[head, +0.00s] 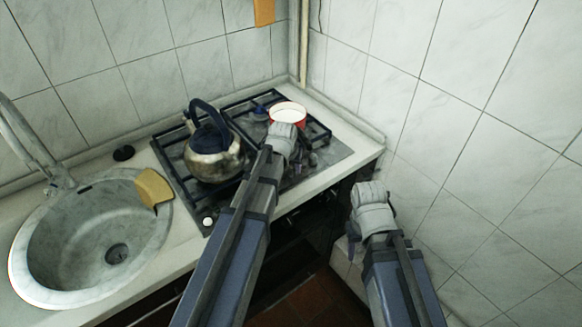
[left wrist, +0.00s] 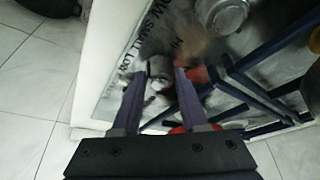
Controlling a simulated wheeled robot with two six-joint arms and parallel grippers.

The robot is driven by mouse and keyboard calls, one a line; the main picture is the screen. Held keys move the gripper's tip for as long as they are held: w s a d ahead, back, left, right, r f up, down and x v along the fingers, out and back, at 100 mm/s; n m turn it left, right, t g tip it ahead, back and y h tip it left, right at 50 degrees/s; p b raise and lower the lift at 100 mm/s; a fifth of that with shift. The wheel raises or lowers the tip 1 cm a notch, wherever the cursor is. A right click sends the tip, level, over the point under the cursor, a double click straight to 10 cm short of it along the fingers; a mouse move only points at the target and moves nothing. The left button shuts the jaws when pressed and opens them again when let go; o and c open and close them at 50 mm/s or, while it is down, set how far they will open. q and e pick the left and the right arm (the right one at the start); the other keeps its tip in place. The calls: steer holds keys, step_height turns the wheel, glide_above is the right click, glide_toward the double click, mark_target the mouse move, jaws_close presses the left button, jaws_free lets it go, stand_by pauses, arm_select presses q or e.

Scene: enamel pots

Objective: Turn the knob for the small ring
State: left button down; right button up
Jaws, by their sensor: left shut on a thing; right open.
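The stove (head: 335,153) stands in the corner of the counter. My left gripper (head: 300,160) is over its right part, just in front of a small red pot (head: 288,112). In the left wrist view, its two fingers (left wrist: 160,78) are on either side of a small grey knob (left wrist: 160,68) and hold it. In the head view my gripper hides the knob. My right gripper (head: 355,238) is open and empty, low in front of the counter near the right wall.
A steel kettle (head: 213,160) with a dark handle stands on the left of the stove. Tiled walls (head: 440,130) close in behind and to the right.

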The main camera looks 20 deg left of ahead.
arm_select(q)
steer(key=shift+n+y, duration=0.3)
steer(key=shift+n, duration=0.4)
steer(key=shift+c, duration=2.1)
jaws_free()
steer(key=p+v, duration=0.7)
steer(key=shift+s+r, duration=0.2)
steer(key=shift+r, duration=0.2)
